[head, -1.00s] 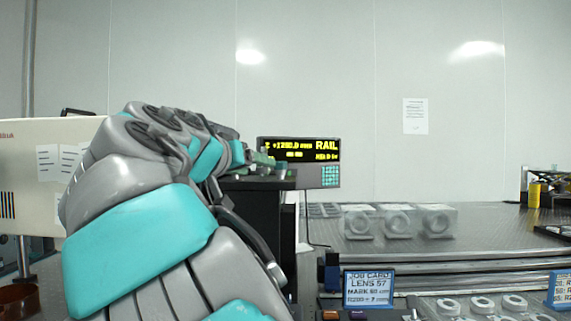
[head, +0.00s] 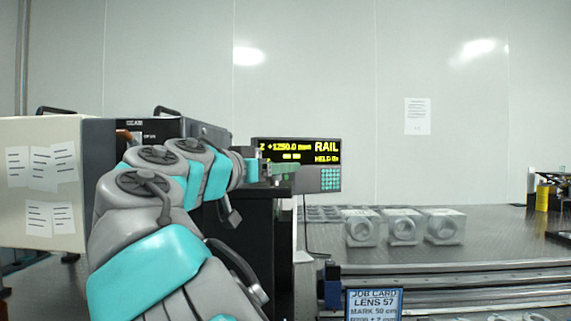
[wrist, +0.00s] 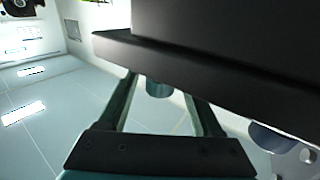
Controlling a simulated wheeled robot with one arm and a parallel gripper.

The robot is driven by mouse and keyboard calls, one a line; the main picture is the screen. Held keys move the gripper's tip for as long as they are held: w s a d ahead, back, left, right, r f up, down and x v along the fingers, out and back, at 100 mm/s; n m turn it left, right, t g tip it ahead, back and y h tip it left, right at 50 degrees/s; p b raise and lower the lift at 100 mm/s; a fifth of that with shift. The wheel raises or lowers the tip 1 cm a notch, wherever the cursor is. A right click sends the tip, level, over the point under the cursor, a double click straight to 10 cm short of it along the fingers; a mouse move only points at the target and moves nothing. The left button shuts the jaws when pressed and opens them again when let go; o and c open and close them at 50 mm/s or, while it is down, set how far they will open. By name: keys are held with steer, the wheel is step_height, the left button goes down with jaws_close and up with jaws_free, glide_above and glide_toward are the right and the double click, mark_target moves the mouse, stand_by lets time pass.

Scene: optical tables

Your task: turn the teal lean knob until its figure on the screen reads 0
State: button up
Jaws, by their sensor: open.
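A small dull teal round knob (wrist: 158,88) shows in the wrist view under a dark overhanging body (wrist: 230,60). It appears between the two fingers of my gripper (wrist: 165,95), which are open and spread to either side of it. Whether they touch it cannot be told. In the head view my gripper (head: 268,170) is small and partly hidden by my arm, beside the dark stand. The screen (head: 297,152) shows yellow text reading Z +1250.0 mm, RAIL and HELD. No lean figure is legible on it.
A cream case (head: 40,210) with paper labels stands at left, behind my arm. A black stand (head: 262,235) is just below my gripper. A job card (head: 373,303) is at the front.

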steer(key=shift+x, duration=1.2)
jaws_close()
